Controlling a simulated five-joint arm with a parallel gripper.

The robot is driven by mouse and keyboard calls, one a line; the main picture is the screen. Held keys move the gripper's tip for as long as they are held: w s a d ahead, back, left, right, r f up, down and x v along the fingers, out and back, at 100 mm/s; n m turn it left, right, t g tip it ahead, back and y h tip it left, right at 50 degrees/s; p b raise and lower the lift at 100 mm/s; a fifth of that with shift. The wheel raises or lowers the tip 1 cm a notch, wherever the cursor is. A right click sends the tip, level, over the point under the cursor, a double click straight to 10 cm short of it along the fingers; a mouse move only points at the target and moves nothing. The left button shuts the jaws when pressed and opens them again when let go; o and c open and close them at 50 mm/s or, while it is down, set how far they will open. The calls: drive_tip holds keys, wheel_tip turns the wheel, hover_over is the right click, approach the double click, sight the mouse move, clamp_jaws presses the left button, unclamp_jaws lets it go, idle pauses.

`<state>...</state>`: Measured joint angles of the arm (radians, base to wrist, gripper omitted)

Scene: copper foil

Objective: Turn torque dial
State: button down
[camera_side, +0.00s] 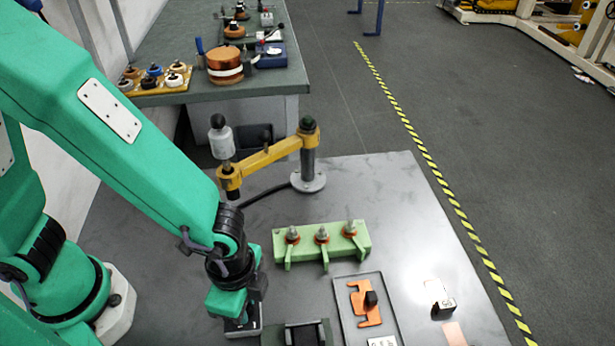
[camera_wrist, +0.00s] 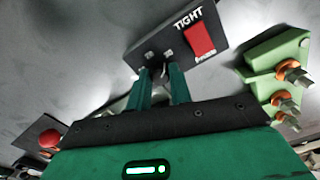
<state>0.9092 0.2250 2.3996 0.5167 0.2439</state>
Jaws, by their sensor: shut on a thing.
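A dark control box (camera_wrist: 148,45) marked TIGHT, with a red rocker switch (camera_wrist: 200,40), lies on the grey bench in the wrist view. My gripper (camera_wrist: 160,78) has its two green fingers at the box's near face. It is shut on the torque dial, which the fingers mostly hide; the dial's setting cannot be read. In the side view my gripper (camera_side: 243,308) points down onto the box (camera_side: 241,331) at the bottom, just left of a dark fixture, and covers most of it.
A pale green block (camera_side: 345,243) with three bolts stands right of my gripper. A tray (camera_side: 343,312) holding an orange part lies farther right, near a small white box (camera_side: 438,295). A yellow swing arm (camera_side: 262,160) with a hanging tool stands behind. The dark fixture (camera_side: 303,335) is close by.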

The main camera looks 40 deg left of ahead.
drive_tip(key=c, duration=1.3)
unclamp_jaws()
drive_tip(key=shift+o, duration=0.2)
drive_tip(key=shift+r, duration=0.1)
drive_tip(key=shift+r, duration=3.85)
drive_tip(key=w+a+r+n+t, duration=0.2)
drive_tip(key=a+r+n, duration=0.4)
drive_tip(key=a, duration=0.5)
drive_tip(key=w+a+r+n+t, duration=0.2)
drive_tip(key=a+r+n, duration=0.5)
drive_tip(key=a, duration=0.5)
drive_tip(key=shift+a+r+t, duration=0.25)
drive_tip(key=shift+r+t, duration=0.1)
drive_tip(key=shift+t, duration=0.45)
